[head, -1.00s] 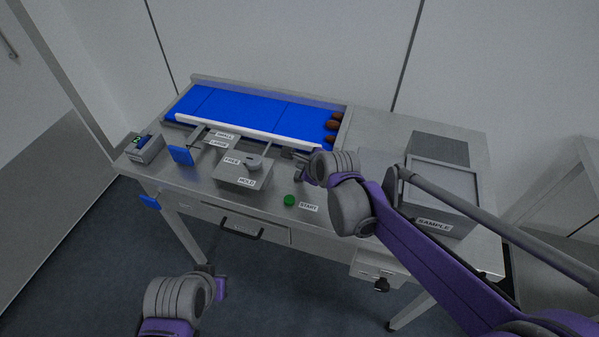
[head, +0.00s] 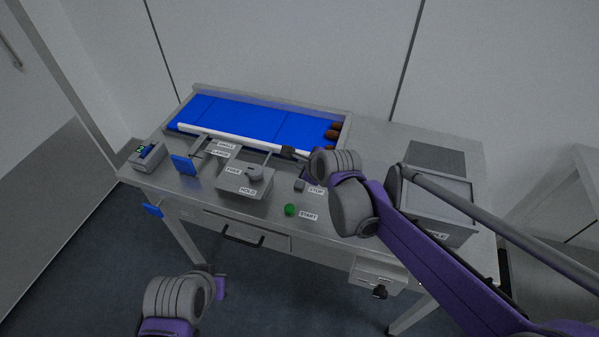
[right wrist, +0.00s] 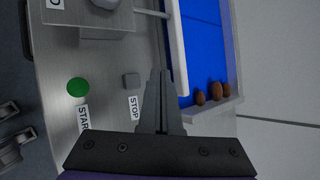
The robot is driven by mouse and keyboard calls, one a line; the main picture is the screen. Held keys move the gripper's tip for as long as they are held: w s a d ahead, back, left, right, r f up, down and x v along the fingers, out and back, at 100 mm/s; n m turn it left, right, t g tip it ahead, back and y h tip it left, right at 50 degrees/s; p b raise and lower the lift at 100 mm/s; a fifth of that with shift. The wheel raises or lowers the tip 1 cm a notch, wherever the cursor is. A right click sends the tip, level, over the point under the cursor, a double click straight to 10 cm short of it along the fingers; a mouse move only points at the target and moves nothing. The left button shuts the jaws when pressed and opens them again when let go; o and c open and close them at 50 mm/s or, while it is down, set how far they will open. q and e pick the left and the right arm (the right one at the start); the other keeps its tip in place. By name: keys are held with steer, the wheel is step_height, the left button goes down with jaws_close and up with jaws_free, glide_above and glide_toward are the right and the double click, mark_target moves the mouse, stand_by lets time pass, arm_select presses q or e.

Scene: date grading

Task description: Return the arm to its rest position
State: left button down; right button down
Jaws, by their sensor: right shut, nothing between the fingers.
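My right arm (head: 425,255) reaches in from the right over the workbench. Its gripper (head: 289,152) is shut and empty, above the bench between the belt's front rail and the grey stop button (head: 299,186). In the right wrist view its two fingers (right wrist: 158,75) lie together, with bare metal beside them and the stop button (right wrist: 131,81) to their left. My left arm's wrist (head: 175,300) is at the bottom left, in front of the bench; its gripper (head: 221,285) shows only in part, and its jaws cannot be made out.
The blue belt (head: 235,116) carries several brown dates (right wrist: 215,92) at its right end. A green start button (head: 290,210), a lever box (head: 243,182) and a blue paddle (head: 183,165) stand along the front. A grey sample bin (head: 455,187) is at right, partly behind my arm.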

steer(key=s+d+n, duration=0.3)
steer(key=s, duration=0.1)
steer(key=s+d+n+h, duration=0.1)
steer(key=s+d+n, duration=0.2)
steer(key=s+n, duration=0.1)
steer(key=s+d+n+g+h, duration=0.1)
steer(key=s+d+n, duration=0.2)
steer(key=s+d, duration=0.1)
steer(key=shift+s+f, duration=0.35)
steer(key=shift+s, duration=0.2)
steer(key=s+d+f+n+g+h, duration=0.1)
steer(key=s+d+f+n, duration=0.1)
steer(key=s+n, duration=0.4)
steer(key=s+d+f+n+g, duration=0.1)
steer(key=s+d+f+n, duration=0.2)
steer(key=s+d+n, duration=0.2)
steer(key=s+n, duration=0.1)
steer(key=s, duration=0.2)
steer(key=shift+s+f+h, duration=0.25)
steer(key=shift+f+h, duration=0.05)
steer(key=shift+h, duration=0.1)
